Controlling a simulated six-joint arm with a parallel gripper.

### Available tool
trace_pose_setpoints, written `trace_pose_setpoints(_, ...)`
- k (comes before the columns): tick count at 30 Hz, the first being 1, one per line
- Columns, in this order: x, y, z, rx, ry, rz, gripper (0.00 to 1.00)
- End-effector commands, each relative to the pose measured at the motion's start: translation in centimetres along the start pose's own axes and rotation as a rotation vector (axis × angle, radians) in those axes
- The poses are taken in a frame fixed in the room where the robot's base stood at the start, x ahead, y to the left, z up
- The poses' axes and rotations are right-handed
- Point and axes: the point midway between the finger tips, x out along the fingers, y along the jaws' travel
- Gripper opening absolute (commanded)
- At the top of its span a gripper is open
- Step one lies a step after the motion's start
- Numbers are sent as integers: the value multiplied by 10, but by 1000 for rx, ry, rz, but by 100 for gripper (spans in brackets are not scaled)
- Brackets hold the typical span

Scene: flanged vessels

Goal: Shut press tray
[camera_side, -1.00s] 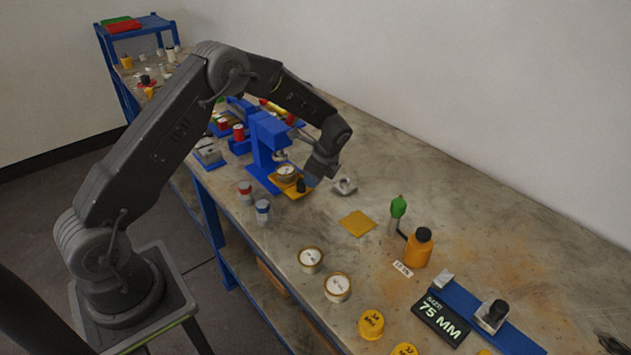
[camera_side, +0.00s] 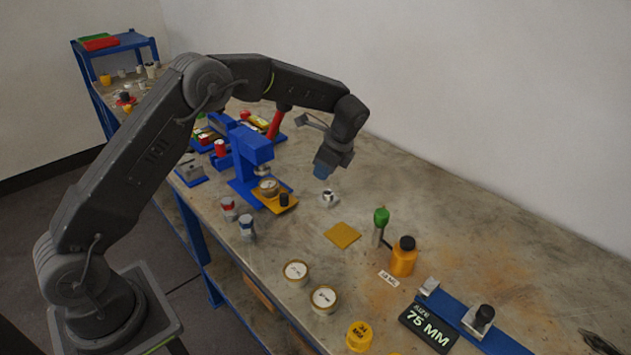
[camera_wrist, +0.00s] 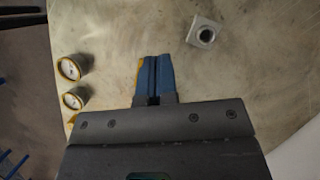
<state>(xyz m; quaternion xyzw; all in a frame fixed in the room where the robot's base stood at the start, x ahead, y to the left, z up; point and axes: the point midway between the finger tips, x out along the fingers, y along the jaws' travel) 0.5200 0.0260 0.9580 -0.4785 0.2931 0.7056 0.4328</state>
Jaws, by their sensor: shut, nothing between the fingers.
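The blue press (camera_side: 250,152) stands on the bench in the side view. Its yellow tray (camera_side: 289,205) shows at the front right of the press base. The tray carries a round vessel (camera_side: 268,187), close below the press head, and a black knob (camera_side: 284,199) at its outer end. I cannot tell exactly how far in the tray sits. My gripper (camera_side: 322,170) is shut and empty, raised above the bench to the right of the tray and apart from it. In the wrist view its blue fingers (camera_wrist: 154,75) are together; the tray cannot be made out there.
A silver holed block (camera_side: 328,198) sits below my gripper; it also shows in the wrist view (camera_wrist: 205,32). A yellow mat (camera_side: 342,235), a green-topped item (camera_side: 381,217) and an orange bottle (camera_side: 403,258) stand toward the right. Two round vessels (camera_side: 296,271) (camera_side: 323,298) lie nearer.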

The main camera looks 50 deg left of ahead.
Motion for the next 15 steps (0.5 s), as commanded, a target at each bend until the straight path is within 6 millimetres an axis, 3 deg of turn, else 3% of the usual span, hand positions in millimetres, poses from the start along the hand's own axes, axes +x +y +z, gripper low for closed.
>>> trace_pose_setpoints(2,-1,6,-3,26,-27,-13,0)
trace_pose_setpoints(10,18,69,-20,356,-321,-235,0)
trace_pose_setpoints(15,23,88,-23,505,-416,-344,0)
